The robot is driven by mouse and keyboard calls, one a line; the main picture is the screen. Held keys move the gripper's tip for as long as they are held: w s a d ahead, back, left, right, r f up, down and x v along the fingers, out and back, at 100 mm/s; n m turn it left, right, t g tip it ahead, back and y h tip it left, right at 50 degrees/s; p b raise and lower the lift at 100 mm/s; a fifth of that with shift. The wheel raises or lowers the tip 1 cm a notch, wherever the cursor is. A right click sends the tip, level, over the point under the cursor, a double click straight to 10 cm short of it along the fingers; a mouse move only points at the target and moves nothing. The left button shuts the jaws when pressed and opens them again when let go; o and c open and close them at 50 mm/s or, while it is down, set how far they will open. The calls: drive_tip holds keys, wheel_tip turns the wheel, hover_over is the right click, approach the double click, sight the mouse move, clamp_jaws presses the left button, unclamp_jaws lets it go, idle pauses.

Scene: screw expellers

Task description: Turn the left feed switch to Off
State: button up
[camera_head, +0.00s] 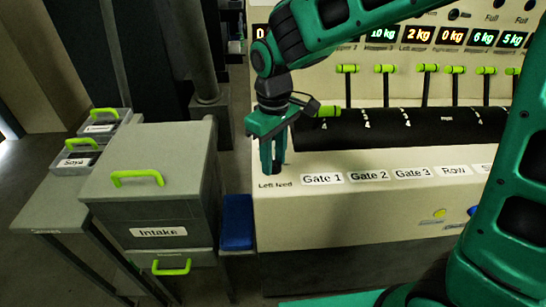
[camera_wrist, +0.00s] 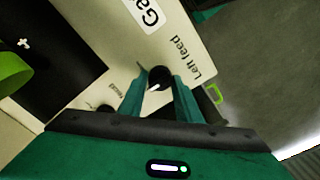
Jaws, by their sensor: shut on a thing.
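The left feed switch (camera_wrist: 160,74) is a round black knob with a white pointer mark, on the cream panel beside the label "Left feed" (camera_wrist: 195,58). In the wrist view it sits between the fingers of my gripper (camera_wrist: 159,86), which is shut on it. In the head view my green gripper (camera_head: 273,167) points down at the panel's left end, just above the "Left feed" label (camera_head: 275,184). There the fingers hide the knob. I cannot read an Off position near the knob.
The panel (camera_head: 340,225) carries labels Gate 1, Gate 2, Gate 3 and Row to the right. A black roller (camera_head: 400,128) and green-topped levers (camera_head: 385,69) stand behind. A grey Intake bin (camera_head: 150,195) and a blue box (camera_head: 237,222) are at left.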

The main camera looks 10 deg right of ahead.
sight(274, 160)
drive_tip(key=shift+w+d, duration=0.1)
drive_tip(key=o, duration=1.1)
drive_tip(key=shift+c, duration=0.2)
drive_tip(key=shift+r, duration=0.1)
wheel_tip(274, 160, up, 11)
drive_tip(key=shift+f, duration=0.2)
